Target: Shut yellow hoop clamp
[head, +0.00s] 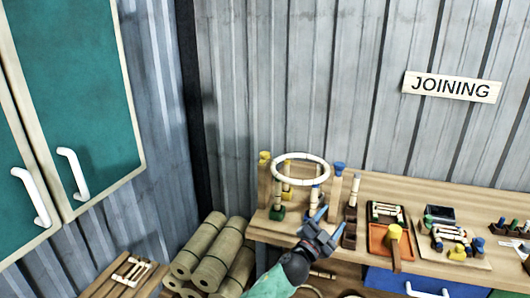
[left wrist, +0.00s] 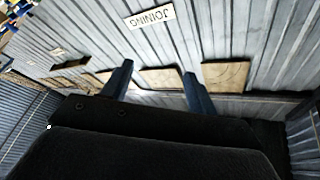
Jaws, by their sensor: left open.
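A pale hoop (head: 329,172) lies level on a wooden stand at the left end of the workbench (head: 256,232). A yellow knob (head: 264,157) tops the stand's left post, and a blue knob (head: 340,168) is at its right. Pegs stand under the hoop, with a yellow part (head: 286,187) and a green base (head: 277,212). I cannot tell whether the yellow clamp is open or shut. My left gripper (head: 312,217) is open and empty, in front of the stand. In the left wrist view its fingers (left wrist: 156,88) are wide apart. My right gripper is not in view.
To the right on the bench are an orange tray (head: 378,244) with a yellow-headed mallet (head: 394,232), and several small parts. Rolled bundles (head: 200,243) lie below left. A teal cabinet (head: 75,85) is at the left. The wall carries a JOINING sign (head: 451,87).

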